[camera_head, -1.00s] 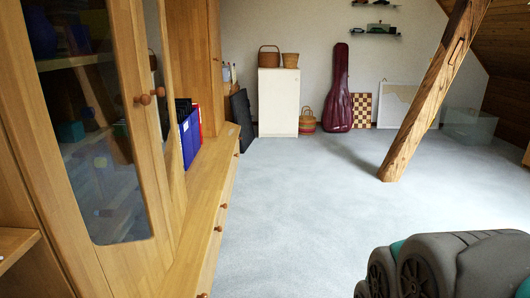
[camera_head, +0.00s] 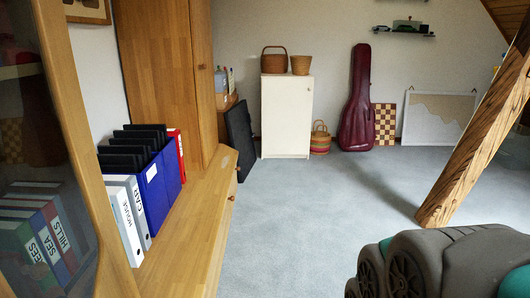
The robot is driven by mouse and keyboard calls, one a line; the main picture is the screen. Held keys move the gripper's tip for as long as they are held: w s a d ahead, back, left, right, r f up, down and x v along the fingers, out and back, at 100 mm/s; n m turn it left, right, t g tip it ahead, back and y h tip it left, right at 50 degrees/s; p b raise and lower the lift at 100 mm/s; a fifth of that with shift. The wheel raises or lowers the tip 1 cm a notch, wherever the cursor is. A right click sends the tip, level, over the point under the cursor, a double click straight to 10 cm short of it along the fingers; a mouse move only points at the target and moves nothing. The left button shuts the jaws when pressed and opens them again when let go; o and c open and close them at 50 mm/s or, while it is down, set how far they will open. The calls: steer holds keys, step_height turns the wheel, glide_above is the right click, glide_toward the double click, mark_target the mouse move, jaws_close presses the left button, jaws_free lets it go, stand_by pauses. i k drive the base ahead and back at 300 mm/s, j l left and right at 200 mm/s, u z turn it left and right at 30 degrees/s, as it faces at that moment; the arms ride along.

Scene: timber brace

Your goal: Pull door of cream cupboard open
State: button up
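The cream cupboard (camera_head: 286,118) stands against the back wall, a little right of the picture's middle. Its door looks shut, with a small dark knob near the upper right of its front. Two wicker baskets, a handled one (camera_head: 274,61) and a plain one (camera_head: 300,65), stand on its top. The cupboard is some way off across the carpet. My gripper is not in view.
A long wooden cabinet (camera_head: 196,232) with binders (camera_head: 151,190) runs along the left, with a glass door (camera_head: 45,180) close by. A dark panel (camera_head: 239,136) leans left of the cupboard. A striped basket (camera_head: 320,139), guitar case (camera_head: 356,105) and chessboard (camera_head: 384,124) stand to its right. A slanted timber (camera_head: 478,138) is at right. Carpet (camera_head: 305,205) between is clear.

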mark_target(287, 104)
steer(key=i, duration=2.05)
